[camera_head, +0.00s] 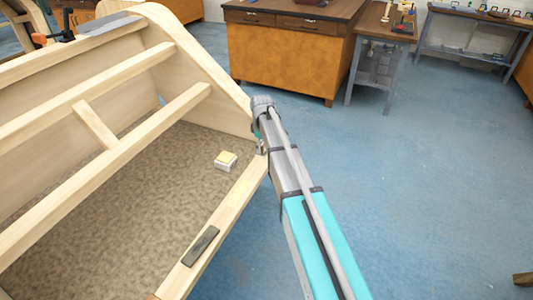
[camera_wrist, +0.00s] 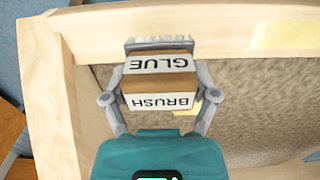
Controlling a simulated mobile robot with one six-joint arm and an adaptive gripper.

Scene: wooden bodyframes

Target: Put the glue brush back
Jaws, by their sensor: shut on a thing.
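The glue brush (camera_wrist: 160,82) is a wooden block with white labels reading GLUE and BRUSH and pale bristles at its far end. It sits between the two fingers of my gripper (camera_wrist: 160,75), which is shut on it. In the head view my gripper (camera_head: 260,145) is at the right edge rail of the wooden bodyframe (camera_head: 228,208), at the end of my arm. The brush cannot be made out there. In the wrist view the bristles are close to a pale wooden rail (camera_wrist: 225,35); I cannot tell whether they touch.
A small yellow-topped white block (camera_head: 226,161) lies on the brown panel (camera_head: 150,205) inside the frame. A dark strip (camera_head: 201,246) lies on the near rail. A wooden workbench (camera_head: 290,58) and grey metal tables (camera_head: 384,68) stand behind. The blue floor (camera_head: 430,180) at right is mostly clear.

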